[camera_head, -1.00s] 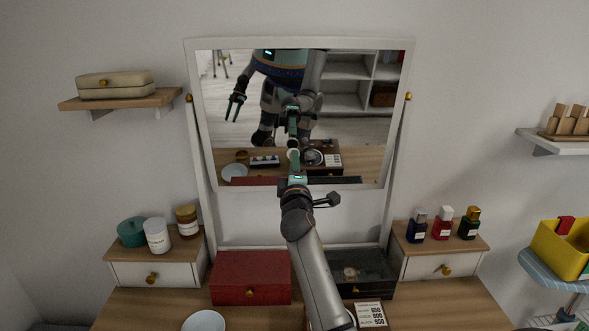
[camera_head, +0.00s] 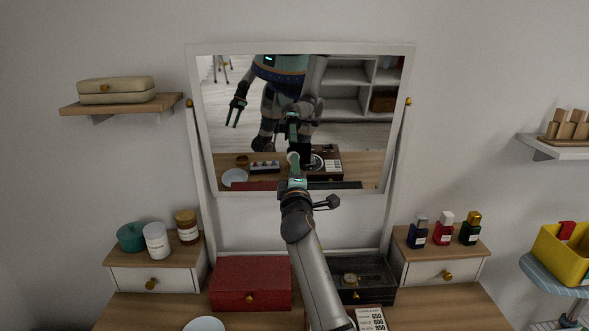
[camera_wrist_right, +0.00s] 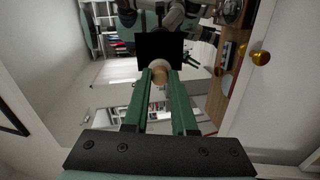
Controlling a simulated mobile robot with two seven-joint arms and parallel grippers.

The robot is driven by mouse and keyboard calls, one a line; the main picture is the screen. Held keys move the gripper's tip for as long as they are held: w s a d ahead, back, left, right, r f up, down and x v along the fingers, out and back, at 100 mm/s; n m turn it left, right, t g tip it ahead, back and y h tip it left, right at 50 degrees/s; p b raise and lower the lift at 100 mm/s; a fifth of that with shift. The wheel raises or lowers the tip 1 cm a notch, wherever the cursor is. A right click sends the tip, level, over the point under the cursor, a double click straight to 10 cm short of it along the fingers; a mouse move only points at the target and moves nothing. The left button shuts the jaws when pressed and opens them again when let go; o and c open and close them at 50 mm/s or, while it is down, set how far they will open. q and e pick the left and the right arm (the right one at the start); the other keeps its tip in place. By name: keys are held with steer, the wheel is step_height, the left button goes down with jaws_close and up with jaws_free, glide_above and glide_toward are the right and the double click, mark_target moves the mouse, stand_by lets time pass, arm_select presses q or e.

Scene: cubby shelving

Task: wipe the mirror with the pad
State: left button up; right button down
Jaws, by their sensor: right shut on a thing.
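The mirror (camera_head: 350,80) stands in a white frame at the back of the dressing table and is tilted. My right gripper (camera_head: 294,164) is in front of its lower middle. In the right wrist view, its green fingers (camera_wrist_right: 160,85) are shut on the pad (camera_wrist_right: 160,73), a small round cream and tan thing. In the head view the pad (camera_head: 293,157) is a pale spot at the fingertips. I cannot tell whether it touches the glass. A black square shows just beyond it in the right wrist view. My left gripper shows only as a reflection, at the mirror's left.
A red box (camera_head: 250,283) and a dark open box with a watch (camera_head: 360,281) stand below the mirror. Jars (camera_head: 156,240) are at left and small bottles (camera_head: 443,228) at right, on raised drawers. A white plate (camera_head: 204,324) is at front.

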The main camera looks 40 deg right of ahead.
steer(key=shift+w+d+r, duration=0.15)
steer(key=shift+w+d, duration=0.25)
steer(key=shift+w, duration=0.05)
steer(key=shift+s+d+r+p, duration=0.1)
steer(key=shift+s+d+p, duration=0.5)
steer(key=shift+d, duration=0.05)
steer(key=shift+s+d+p, duration=0.45)
steer(key=shift+s+d, duration=0.3)
steer(key=shift+d, duration=0.1)
steer(key=shift+w+a+r+b, duration=0.15)
steer(key=shift+w+a+b, duration=0.9)
steer(key=shift+w+a, duration=0.45)
steer(key=shift+s, duration=0.1)
steer(key=shift+a, duration=0.1)
